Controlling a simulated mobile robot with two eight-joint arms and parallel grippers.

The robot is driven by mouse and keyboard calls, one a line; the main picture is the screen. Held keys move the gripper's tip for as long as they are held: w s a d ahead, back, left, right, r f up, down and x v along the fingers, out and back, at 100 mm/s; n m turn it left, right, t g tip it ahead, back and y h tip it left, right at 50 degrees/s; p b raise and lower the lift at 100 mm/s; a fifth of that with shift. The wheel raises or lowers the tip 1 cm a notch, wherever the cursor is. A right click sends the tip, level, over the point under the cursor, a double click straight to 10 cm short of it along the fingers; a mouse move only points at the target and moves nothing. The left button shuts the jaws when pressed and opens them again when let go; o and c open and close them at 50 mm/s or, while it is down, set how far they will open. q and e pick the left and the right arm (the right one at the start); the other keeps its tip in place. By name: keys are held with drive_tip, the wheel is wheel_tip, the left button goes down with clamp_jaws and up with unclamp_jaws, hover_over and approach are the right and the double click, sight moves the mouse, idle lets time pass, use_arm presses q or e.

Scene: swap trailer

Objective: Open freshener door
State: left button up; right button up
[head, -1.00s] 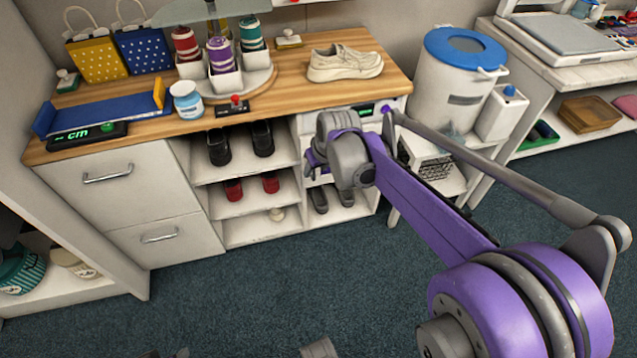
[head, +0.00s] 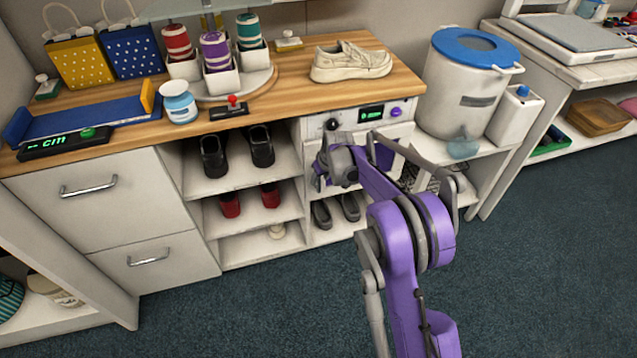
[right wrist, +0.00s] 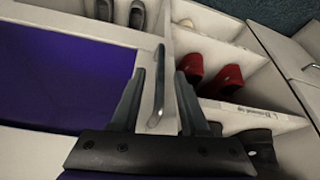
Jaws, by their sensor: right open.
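The freshener (head: 345,121) is a white unit built in under the right part of the wooden counter, with a green-lit display (head: 371,113) and a purple knob (head: 396,111). Its door (right wrist: 139,72), white-framed with a dark purple panel, looks shut in the right wrist view; in the head view my right arm hides most of it. My left gripper is out of view.
Shelves with black shoes (head: 237,151) and red shoes (head: 249,201) adjoin the freshener. A cream shoe (head: 351,62) and a spool rack stand on the counter. A white bin (head: 465,85) with a blue lid stands at right. The floor in front is clear.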

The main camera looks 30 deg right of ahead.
drive_tip(key=shift+x, duration=1.35)
clamp_jaws()
idle(0.4)
